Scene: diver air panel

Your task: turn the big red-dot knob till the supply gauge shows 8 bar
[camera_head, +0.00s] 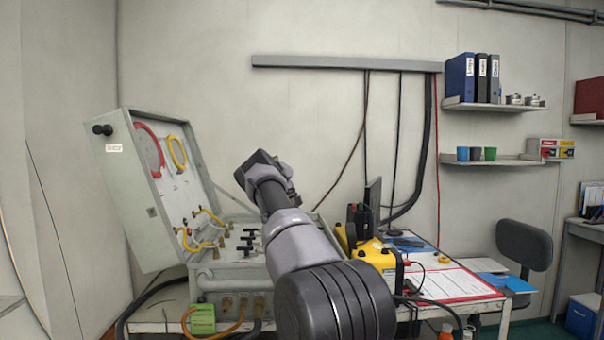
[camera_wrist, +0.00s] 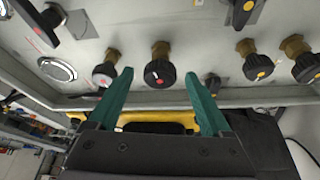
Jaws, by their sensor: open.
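In the wrist view, a black round knob (camera_wrist: 159,74) on a brass stem sits on the grey panel, with a small red mark on its face. It appears between the two green fingers of my gripper (camera_wrist: 158,72), which are open; I cannot tell how far they stand from it. A second black knob (camera_wrist: 104,76), with a reddish mark, is left of the left finger. A round white-faced gauge (camera_wrist: 57,69) is further left; its reading is too small to tell. In the head view my arm reaches over the open panel case (camera_head: 228,272) and hides part of it.
Yellow-dot knobs (camera_wrist: 257,68) sit right of the fingers in the wrist view. In the head view, the raised case lid (camera_head: 145,200) carries yellow and red hoses at left. A yellow device (camera_head: 380,258) and a red-edged sheet (camera_head: 450,284) lie on the bench at right.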

